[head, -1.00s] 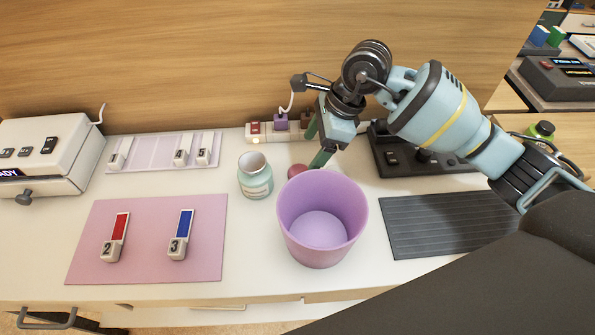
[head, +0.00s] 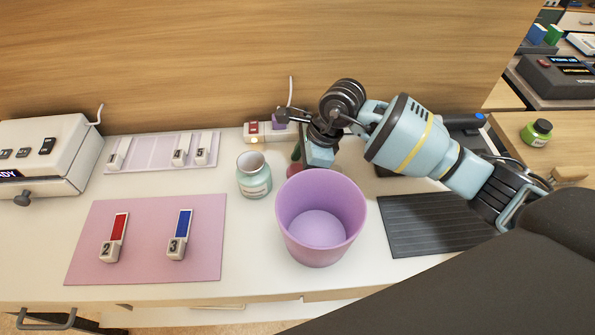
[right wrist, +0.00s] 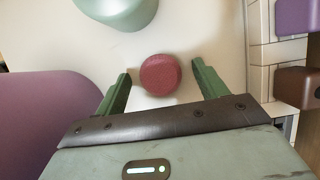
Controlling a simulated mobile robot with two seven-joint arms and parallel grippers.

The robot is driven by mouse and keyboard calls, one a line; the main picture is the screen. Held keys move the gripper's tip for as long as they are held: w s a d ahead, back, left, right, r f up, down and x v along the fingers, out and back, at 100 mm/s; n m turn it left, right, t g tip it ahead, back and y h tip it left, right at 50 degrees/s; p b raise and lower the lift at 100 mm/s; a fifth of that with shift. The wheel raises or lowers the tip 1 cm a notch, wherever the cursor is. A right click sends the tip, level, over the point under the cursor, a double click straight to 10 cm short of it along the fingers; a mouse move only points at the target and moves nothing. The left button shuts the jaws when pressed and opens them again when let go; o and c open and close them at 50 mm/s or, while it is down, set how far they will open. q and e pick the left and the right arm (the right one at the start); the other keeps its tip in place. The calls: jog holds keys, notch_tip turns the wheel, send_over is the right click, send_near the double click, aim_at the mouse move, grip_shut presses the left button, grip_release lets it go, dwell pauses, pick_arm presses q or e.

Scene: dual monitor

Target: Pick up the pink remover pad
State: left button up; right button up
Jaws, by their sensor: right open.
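The pink remover pad (right wrist: 160,75) is a small round dark-pink disc on the white desk. In the head view only part of it (head: 294,171) shows behind the purple bin. My right gripper (right wrist: 162,71) is open, with one green finger on each side of the pad and a visible gap to each. In the head view the right gripper (head: 308,162) points down just behind the bin, its fingertips partly hidden. I cannot tell whether the fingertips touch the desk. My left gripper is not in view.
The purple bin (head: 291,220) stands close in front of the gripper. A pale green jar (head: 254,177) stands left of the pad. A power strip (head: 252,139) lies behind. A pink mat (head: 146,270) with two numbered tags is at left, a dark ribbed mat (head: 425,225) at right.

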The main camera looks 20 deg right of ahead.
aim_at(300, 169)
jog(key=c, duration=0.9)
jog(key=shift+c, duration=0.8)
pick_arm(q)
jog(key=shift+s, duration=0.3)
pick_arm(e)
jog(key=shift+r, duration=0.1)
notch_tip(300, 169, up, 9)
jog(key=shift+f, duration=0.2)
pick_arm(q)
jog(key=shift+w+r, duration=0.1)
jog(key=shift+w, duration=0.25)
pick_arm(e)
jog(key=shift+r, duration=0.65)
